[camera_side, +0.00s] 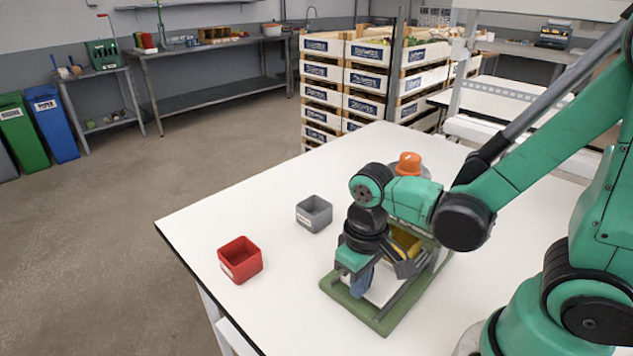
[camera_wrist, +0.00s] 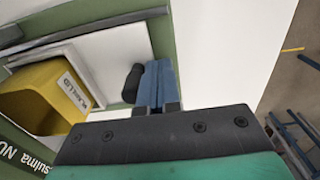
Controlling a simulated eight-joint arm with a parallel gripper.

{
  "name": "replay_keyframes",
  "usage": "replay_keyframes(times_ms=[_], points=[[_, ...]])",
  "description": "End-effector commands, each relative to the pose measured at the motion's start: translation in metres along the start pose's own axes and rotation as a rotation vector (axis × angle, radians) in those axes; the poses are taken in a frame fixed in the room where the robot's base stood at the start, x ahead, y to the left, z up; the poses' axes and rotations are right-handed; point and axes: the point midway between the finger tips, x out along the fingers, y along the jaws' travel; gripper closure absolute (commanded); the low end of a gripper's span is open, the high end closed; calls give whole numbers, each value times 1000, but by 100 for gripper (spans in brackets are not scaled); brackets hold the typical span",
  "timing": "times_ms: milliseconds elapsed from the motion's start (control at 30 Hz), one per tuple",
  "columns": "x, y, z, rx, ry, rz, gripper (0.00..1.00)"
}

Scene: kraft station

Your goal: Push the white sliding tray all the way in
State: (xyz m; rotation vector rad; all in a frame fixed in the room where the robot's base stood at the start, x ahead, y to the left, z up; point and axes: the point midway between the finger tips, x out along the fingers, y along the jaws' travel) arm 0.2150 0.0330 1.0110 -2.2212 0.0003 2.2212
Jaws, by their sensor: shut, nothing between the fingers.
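The white sliding tray (camera_side: 384,287) sits on a green base (camera_side: 378,322) on the table, partly hidden by my gripper in the side view. In the wrist view the tray (camera_wrist: 112,48) shows with a short black handle (camera_wrist: 132,84) at its edge. A yellow bin (camera_wrist: 45,100) with a label stands at the tray's far side; it also shows in the side view (camera_side: 404,241). My gripper (camera_wrist: 158,84), with blue fingers, is shut and empty. Its fingers are right beside the black handle, on its outer side; I cannot tell whether they touch it.
A grey rail (camera_wrist: 90,30) runs along the base. A red box (camera_side: 240,262) and a grey box (camera_side: 314,214) stand left of the base. An orange object (camera_side: 409,164) stands behind my arm. The table's left part is otherwise clear.

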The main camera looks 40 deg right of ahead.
Motion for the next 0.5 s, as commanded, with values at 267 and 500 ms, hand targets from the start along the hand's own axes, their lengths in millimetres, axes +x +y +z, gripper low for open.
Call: replay_keyframes(times_ms=[267, 500], points=[[0, 10, 0, 1, 0, 0, 100], [0, 12, 0, 0, 0, 0, 100]])
